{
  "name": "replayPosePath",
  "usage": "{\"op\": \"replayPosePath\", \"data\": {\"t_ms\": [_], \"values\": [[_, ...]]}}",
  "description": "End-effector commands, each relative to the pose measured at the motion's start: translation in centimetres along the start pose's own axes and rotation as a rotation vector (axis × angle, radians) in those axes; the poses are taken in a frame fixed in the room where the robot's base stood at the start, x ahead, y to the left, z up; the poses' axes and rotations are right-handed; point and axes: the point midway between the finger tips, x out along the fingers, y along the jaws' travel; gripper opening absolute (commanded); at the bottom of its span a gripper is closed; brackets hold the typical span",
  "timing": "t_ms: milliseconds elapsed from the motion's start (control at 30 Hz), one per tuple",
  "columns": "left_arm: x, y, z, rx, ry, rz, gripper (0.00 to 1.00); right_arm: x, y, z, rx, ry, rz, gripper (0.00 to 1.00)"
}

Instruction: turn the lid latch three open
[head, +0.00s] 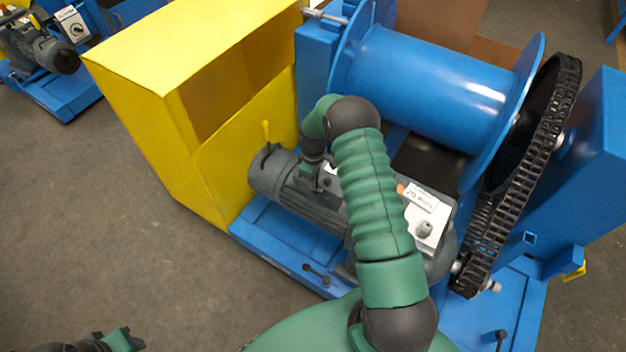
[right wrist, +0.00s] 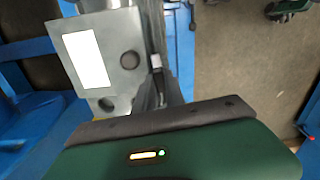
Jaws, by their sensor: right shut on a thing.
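The grey motor (head: 305,205) has a box with a pale lid (head: 425,232) and a label on top. The box face also shows in the right wrist view (right wrist: 118,62), with a white label and a round knob. My right gripper (head: 309,172) is at the left end of this box, shut on a small part that its fingers and my arm hide; this seems to be a lid latch. Which latch it is, and how far it is turned, I cannot tell. My left gripper (head: 122,340) is at the bottom left, away from the motor; its jaw gap is not clear.
A yellow guard (head: 160,125) stands left of the motor. Behind is a blue drum (head: 430,80), with a black chain (head: 535,150) at its right. Small black handles (head: 317,272) sit on the blue base (head: 270,238).

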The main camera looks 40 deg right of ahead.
Motion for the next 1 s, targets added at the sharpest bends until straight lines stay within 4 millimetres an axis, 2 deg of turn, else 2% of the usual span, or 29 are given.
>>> {"op": "replayPosePath", "data": {"t_ms": [300, 800, 833, 1000], "values": [[-0.28, 0.00, -0.07, 0.000, 0.000, 0.000, 0.36, -0.15, 0.26, -0.15, 0.114, 0.005, 0.006, 0.00], [-0.30, 0.00, -0.07, 0.000, 0.000, 0.000, 0.36, -0.14, 0.31, -0.16, 0.134, 0.006, 0.006, 0.00], [-0.30, 0.00, -0.07, 0.000, 0.000, 0.000, 0.36, -0.14, 0.31, -0.16, 0.134, 0.006, 0.006, 0.16], [-0.30, 0.00, -0.07, 0.000, 0.000, 0.000, 0.36, -0.10, 0.23, -0.10, 0.133, 0.004, 0.004, 0.36]]}}
